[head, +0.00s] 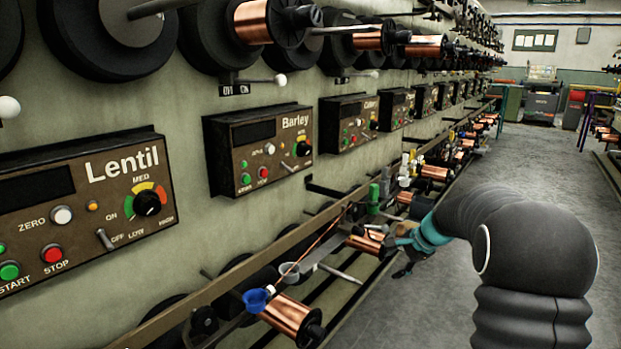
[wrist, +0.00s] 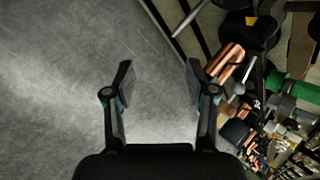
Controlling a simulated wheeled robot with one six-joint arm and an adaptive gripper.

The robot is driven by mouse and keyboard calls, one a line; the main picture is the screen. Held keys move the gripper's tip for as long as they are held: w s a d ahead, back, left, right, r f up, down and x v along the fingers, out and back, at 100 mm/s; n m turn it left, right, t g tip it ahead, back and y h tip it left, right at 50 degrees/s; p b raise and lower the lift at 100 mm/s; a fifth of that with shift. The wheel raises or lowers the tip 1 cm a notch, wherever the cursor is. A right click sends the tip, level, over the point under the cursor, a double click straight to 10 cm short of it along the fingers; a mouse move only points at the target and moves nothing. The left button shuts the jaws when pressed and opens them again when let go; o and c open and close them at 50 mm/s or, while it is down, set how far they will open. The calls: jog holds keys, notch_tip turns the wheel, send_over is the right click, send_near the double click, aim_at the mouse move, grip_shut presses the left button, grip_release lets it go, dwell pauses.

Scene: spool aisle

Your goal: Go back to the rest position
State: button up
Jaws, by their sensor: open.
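My gripper (wrist: 158,82) is open and empty in the wrist view, with grey floor between its fingers. In the head view my gripper (head: 402,250) is small and dark at the end of my arm, near the lower spool rack. A copper spool (wrist: 226,62) lies just right of the right finger in the wrist view. I cannot tell whether they touch. Copper spools (head: 364,243) show behind my gripper in the head view.
The Lentil panel (head: 82,205) and Barley panel (head: 259,148) are on the wall at left. The grey aisle floor (head: 440,300) is open on the right.

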jog(key=s+a+r+n+h, duration=0.1)
jog(key=s+n, duration=0.3)
jog(key=s, duration=0.9)
jog(key=s+a+r+n+h, duration=0.1)
jog(key=s+a+r+n, duration=0.2)
jog(key=s, duration=1.1)
jog(key=s+a+r+n+h, duration=0.2)
jog(key=s+n, duration=0.5)
jog(key=s, duration=0.7)
jog(key=shift+a+r, duration=0.5)
jog(key=shift+r, duration=0.2)
jog(key=shift+s, duration=0.1)
